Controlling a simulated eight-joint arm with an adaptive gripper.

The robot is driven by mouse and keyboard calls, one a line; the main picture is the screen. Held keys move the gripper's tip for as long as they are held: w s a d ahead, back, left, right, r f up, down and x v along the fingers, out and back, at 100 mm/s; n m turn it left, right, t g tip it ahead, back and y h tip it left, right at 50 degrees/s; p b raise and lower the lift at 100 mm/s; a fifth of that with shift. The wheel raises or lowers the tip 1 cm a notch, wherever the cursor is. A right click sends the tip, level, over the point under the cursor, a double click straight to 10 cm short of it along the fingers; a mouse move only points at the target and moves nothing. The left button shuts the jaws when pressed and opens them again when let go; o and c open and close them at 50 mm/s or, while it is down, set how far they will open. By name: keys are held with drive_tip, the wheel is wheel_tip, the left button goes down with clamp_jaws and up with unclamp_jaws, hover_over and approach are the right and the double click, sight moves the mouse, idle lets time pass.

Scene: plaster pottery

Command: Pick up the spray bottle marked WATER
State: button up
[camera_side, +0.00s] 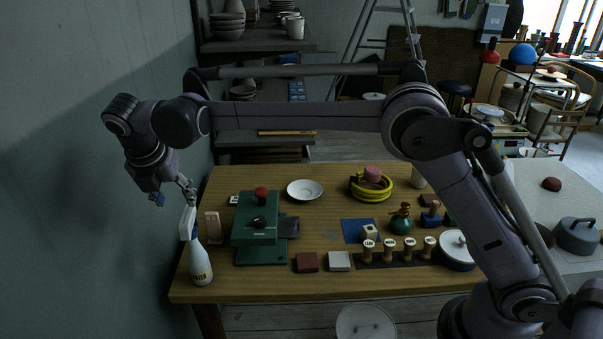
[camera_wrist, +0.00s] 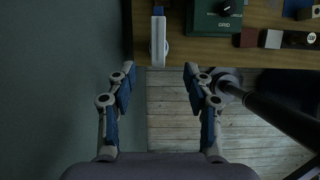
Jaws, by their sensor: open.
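The white spray bottle (camera_side: 200,265) stands upright at the near left corner of the table (camera_side: 230,290), with a dark-lettered label low on its body. In the wrist view its white head (camera_wrist: 158,42) with a blue tip shows from above, near the table edge. My gripper (camera_side: 188,190) is just above the bottle's head in the side view; I cannot tell there whether they touch. In the wrist view my gripper (camera_wrist: 159,68) is open and empty, its two fingers wide apart, with the bottle's head ahead of the gap, roughly centred between them.
A green press (camera_side: 257,222) with a red knob stands right of the bottle, and a pinkish upright block (camera_side: 212,228) is close behind it. A brown block (camera_side: 307,262) and a pale block (camera_side: 339,261) lie at the front edge. The wall is close on the left.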

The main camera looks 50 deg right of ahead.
sight(185, 218)
drive_tip(key=shift+x, duration=5.45)
clamp_jaws()
